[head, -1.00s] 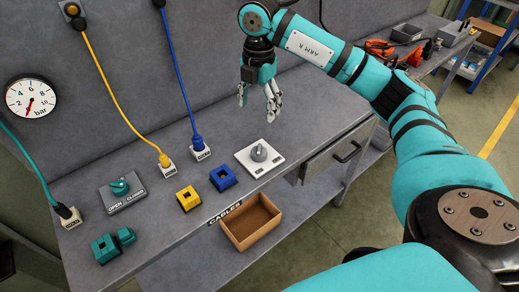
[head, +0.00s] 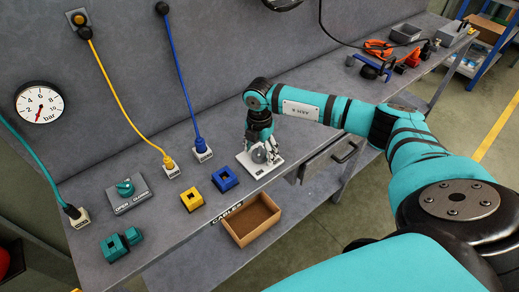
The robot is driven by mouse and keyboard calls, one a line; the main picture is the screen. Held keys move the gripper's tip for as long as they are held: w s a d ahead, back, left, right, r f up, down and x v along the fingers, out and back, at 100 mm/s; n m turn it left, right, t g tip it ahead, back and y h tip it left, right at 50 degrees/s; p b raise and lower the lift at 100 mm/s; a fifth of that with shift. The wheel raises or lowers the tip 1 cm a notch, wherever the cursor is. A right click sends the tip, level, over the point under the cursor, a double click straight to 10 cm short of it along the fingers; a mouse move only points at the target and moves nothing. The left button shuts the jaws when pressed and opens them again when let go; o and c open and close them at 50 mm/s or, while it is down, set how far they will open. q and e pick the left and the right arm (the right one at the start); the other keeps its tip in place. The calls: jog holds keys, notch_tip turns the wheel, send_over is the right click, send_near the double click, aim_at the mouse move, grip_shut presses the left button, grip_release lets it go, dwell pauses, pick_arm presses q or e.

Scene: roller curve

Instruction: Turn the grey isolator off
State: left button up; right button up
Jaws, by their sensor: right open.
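The grey isolator is a round grey knob (head: 259,155) on a white square plate (head: 262,169), on the bench right of the blue block. My right gripper (head: 262,150) points down over the knob, with its fingers around or just above it. It is open. The fingers partly hide the knob, and I cannot tell whether they touch it. My left gripper is not in view.
A teal valve on a grey plate (head: 140,200), a yellow block (head: 192,197), a blue block (head: 223,179) and a teal block (head: 114,248) sit to the left. A cardboard box (head: 270,237) is at the bench front. Yellow, blue and teal cables end in sockets on the bench.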

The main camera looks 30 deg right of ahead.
jog(key=shift+f, duration=0.3)
jog(key=c, duration=1.2)
jog(key=shift+o, duration=0.2)
